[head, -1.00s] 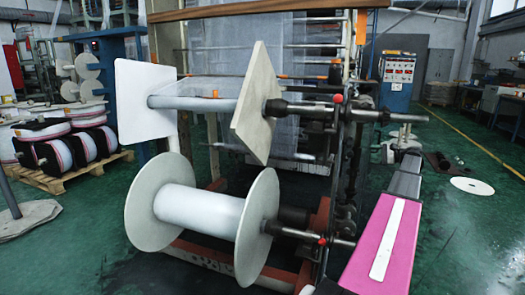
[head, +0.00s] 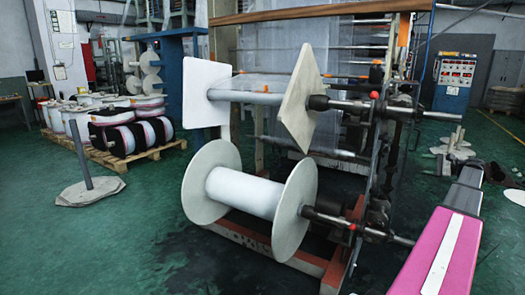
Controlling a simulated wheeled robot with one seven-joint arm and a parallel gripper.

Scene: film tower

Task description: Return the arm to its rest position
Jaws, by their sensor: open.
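My arm shows as a pink link with a white strip at the lower right in the head view. Its grey end points away from me, with my gripper (head: 470,173) small at the far tip. The fingers are hard to make out at this size. My gripper is open, and nothing is seen held in it. It appears to the right of the film tower (head: 362,215) in the picture.
A large white spool (head: 243,190) sits low on the film tower, below a bar with square white end plates (head: 207,92). Shafts (head: 350,226) stick out towards my arm. A pallet (head: 130,155) with rolls stands at left. Green floor (head: 110,240) is clear at front left.

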